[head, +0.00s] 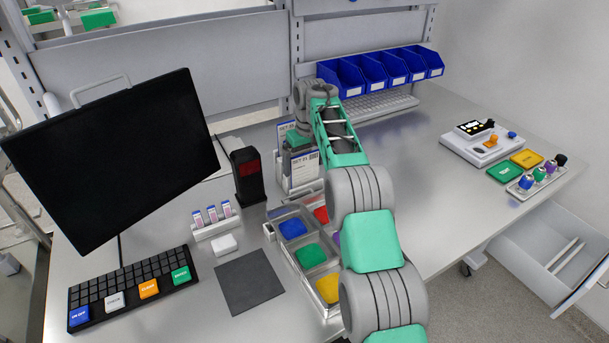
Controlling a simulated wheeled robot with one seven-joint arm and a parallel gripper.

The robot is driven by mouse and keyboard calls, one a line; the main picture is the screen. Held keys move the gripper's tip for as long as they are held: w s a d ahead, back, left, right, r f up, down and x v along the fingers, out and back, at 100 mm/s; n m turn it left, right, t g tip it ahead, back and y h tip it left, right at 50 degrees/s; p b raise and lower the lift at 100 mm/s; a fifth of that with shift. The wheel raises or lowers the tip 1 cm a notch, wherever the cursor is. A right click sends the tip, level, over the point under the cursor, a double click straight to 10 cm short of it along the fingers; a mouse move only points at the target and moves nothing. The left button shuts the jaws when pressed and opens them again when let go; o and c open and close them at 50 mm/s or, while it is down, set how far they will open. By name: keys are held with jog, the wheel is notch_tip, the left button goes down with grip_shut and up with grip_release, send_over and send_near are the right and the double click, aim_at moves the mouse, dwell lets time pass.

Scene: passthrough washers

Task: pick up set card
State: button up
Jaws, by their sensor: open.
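Set cards stand upright in a pale holder (284,181) near the middle of the bench. The front card (301,168) is white with a dark blue header that seems to read SET 21. Another card (284,129) shows behind it, partly covered. My gripper (299,146) is at the end of my arm, pointing down at the top of the cards. Its fingertips are mostly hidden, and I cannot tell whether they touch a card. The jaws are open.
A black scanner-like post (247,178) stands close left of the cards. A tray (285,223) of coloured blocks lies in front. A monitor (115,160) and keyboard (130,287) are left, blue bins (345,79) behind.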

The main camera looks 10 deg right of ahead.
jog(key=shift+w+f, duration=0.1)
jog(key=shift+w, duration=0.05)
jog(key=shift+c, duration=0.8)
jog(key=c, duration=0.8)
jog(key=shift+c, duration=0.2)
